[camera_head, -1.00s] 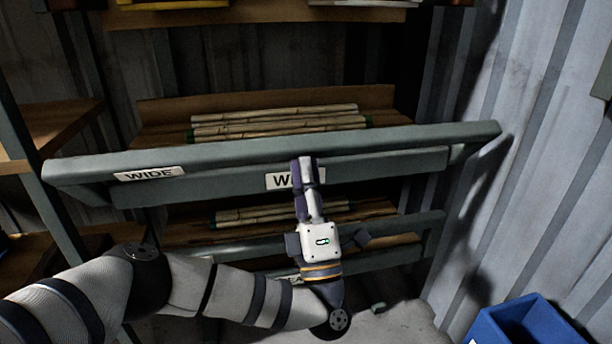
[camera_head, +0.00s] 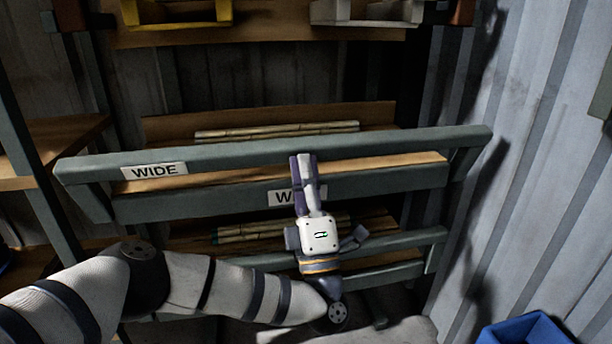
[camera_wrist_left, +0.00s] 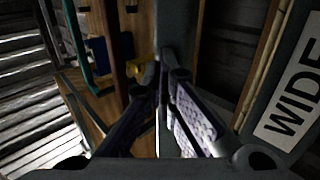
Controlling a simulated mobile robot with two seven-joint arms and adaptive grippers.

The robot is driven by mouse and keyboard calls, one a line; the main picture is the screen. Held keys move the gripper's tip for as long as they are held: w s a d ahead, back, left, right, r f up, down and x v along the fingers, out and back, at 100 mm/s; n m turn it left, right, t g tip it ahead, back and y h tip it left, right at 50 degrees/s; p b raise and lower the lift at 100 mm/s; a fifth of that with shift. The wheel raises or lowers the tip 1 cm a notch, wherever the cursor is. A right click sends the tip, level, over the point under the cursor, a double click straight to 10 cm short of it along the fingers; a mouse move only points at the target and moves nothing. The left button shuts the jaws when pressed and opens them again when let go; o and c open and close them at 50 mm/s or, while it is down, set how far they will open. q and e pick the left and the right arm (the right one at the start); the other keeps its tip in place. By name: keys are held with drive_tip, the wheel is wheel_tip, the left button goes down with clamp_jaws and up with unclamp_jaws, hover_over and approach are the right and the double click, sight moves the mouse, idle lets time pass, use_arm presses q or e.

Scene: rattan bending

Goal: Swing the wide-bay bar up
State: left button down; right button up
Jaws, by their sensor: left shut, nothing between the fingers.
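The wide-bay bar (camera_head: 390,143) is a grey-green bar across the front of the rack. It bears a WIDE label (camera_head: 154,171) near its left end, and side arms run back from its ends. My left gripper (camera_head: 303,158) is in front of the rack, shut and empty, pointing up. Its fingertips overlap the bar's lower face near the middle; I cannot tell whether they touch it. The fingers partly cover a second label on the shelf edge (camera_head: 380,183) below. The wrist view shows the fingers (camera_wrist_left: 166,80) close to grey-green surfaces, beside a WIDE label (camera_wrist_left: 292,95). My right gripper is not in view.
Rattan poles (camera_head: 280,130) lie on the bay's shelf behind the bar, more poles (camera_head: 240,232) on the level below. Yellow (camera_head: 180,36) and white (camera_head: 365,20) holders stand above. A corrugated wall (camera_head: 540,170) and a blue bin (camera_head: 525,330) are at right.

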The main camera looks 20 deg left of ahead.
sight(302, 151)
use_arm(q)
drive_tip(key=shift+a, duration=0.1)
drive_tip(key=shift+w+f+x, duration=0.1)
drive_tip(key=shift+w+x, duration=0.05)
drive_tip(key=shift+x, duration=0.7)
drive_tip(key=shift+w+f+x, duration=0.1)
drive_tip(key=shift+f+x, duration=0.05)
drive_tip(key=shift+x, duration=0.75)
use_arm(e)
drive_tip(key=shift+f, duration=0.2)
use_arm(q)
drive_tip(key=s+d+f+p, duration=0.2)
drive_tip(key=s+d+p, duration=0.2)
drive_tip(key=s, duration=0.4)
drive_tip(key=shift+s+d, duration=0.2)
drive_tip(key=shift+d, duration=0.55)
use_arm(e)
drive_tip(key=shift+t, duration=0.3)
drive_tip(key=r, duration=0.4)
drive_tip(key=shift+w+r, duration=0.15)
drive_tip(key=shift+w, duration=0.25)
